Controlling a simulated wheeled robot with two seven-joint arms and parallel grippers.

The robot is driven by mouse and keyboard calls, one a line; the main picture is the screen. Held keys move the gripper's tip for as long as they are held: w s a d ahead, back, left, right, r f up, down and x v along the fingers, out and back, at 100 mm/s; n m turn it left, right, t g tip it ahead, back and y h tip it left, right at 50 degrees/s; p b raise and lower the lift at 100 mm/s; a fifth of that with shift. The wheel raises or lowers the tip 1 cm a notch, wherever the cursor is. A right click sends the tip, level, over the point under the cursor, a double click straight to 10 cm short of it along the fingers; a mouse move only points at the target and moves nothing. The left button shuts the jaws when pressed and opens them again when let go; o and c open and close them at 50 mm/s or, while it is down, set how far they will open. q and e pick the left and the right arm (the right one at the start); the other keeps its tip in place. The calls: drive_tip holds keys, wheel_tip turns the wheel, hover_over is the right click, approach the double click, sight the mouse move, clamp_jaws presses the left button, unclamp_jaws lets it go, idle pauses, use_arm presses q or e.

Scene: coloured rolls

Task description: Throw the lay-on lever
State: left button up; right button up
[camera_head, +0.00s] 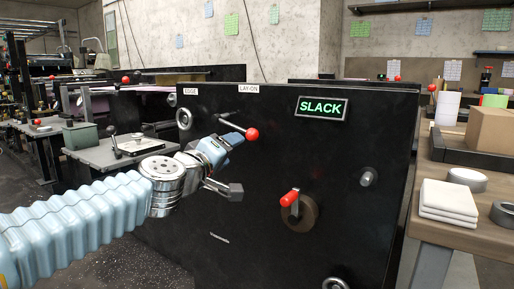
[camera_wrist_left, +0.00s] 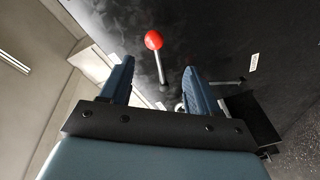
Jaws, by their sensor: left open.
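The lay-on lever (camera_head: 236,127) is a thin metal rod with a red ball end (camera_head: 252,134), on a black panel under a "LAY-ON" label (camera_head: 249,89). The rod slants down to the right in the head view. My left gripper (camera_head: 232,166) is open in front of the panel, one finger close by the ball. In the left wrist view, the lever's red ball (camera_wrist_left: 153,40) shows ahead of the open gripper (camera_wrist_left: 160,72), in line with the gap between the fingers. I see nothing held, and cannot tell whether a finger touches the lever.
The black panel (camera_head: 350,150) also carries a lit "SLACK" sign (camera_head: 321,108), an "EDGE" label (camera_head: 190,91) above a round knob (camera_head: 184,118), and a red-handled crank (camera_head: 290,198). A wooden bench (camera_head: 440,208) with folded white cloths (camera_head: 448,200) stands at the right.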

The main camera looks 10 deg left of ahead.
sight(249, 136)
use_arm(q)
drive_tip(key=w+p, duration=0.1)
drive_tip(key=w, duration=0.3)
drive_tip(key=w+d+p, duration=0.1)
drive_tip(key=w, duration=0.4)
drive_tip(key=w+d+r, duration=0.1)
drive_tip(key=w, duration=0.3)
drive_tip(key=shift+w+d+p, duration=0.1)
drive_tip(key=shift+w+p, duration=0.05)
drive_tip(key=shift+p, duration=0.25)
drive_tip(key=shift+f, duration=0.1)
clamp_jaws()
